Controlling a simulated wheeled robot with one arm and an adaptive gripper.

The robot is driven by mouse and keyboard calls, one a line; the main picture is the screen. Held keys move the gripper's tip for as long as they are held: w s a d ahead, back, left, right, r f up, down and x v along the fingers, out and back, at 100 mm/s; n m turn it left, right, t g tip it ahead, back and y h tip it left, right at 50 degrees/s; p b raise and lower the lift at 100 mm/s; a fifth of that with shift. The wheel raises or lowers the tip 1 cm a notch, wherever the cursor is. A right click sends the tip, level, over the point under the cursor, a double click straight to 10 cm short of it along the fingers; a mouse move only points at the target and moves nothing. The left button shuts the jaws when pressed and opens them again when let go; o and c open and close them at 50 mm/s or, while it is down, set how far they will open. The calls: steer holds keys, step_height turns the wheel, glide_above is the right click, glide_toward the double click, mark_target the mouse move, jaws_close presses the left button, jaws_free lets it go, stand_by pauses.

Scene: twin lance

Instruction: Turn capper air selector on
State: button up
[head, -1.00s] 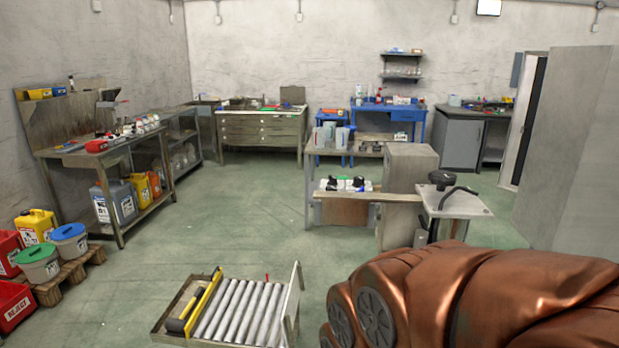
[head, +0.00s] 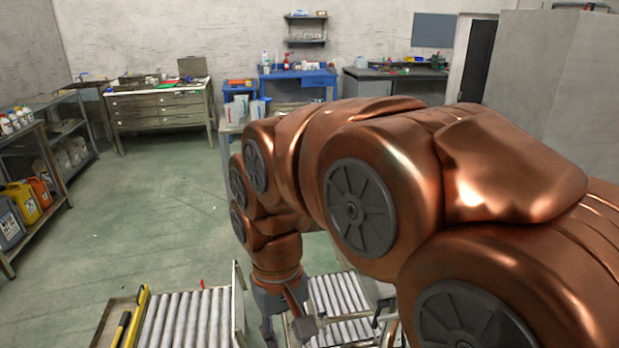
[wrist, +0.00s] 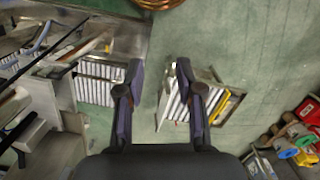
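My gripper (wrist: 160,82) is open and empty in the wrist view, with its two dark fingers apart over green floor. In the head view my gripper (head: 288,325) hangs pointing down at the bottom, below my copper arm. I cannot make out the capper air selector in any view. My arm hides much of the middle and right of the head view.
Roller conveyors stand low ahead, one on the left (head: 185,318) and one behind my gripper (head: 340,305). Metal frames crowd the wrist view's left. Shelving (head: 35,165) lines the left wall. A drawer bench (head: 160,108) stands behind. Floor at left centre is clear.

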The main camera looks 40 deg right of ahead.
steer(key=w+d+r+m+p, duration=0.1)
steer(key=w+d+r+m, duration=0.1)
steer(key=w+d+r, duration=0.3)
steer(key=w+d+r+m+p, duration=0.1)
steer(key=w+d+r+m, duration=0.1)
steer(key=w+d+r, duration=0.3)
steer(key=w+d+r+m+t+p, duration=0.1)
steer(key=w+d+r+m+p, duration=0.1)
steer(key=w+d+r, duration=0.3)
steer(key=shift+w+m, duration=0.3)
steer(key=shift+w, duration=1.85)
steer(key=w+d, duration=0.1)
steer(key=d, duration=0.1)
steer(key=w+d+r+m, duration=0.1)
steer(key=d, duration=0.1)
steer(key=w+d+r+m, duration=0.1)
steer(key=d, duration=0.1)
steer(key=shift+d+r+p, duration=0.1)
steer(key=shift+d+p, duration=0.25)
steer(key=shift+d, duration=0.05)
steer(key=shift+d+m, duration=0.15)
steer(key=shift+m, duration=0.15)
step_height(320, 180, down, 3)
steer(key=shift+r+b, duration=0.1)
steer(key=shift+b, duration=0.45)
steer(key=shift+f+p, duration=0.95)
steer(key=shift+f, duration=1.45)
jaws_close()
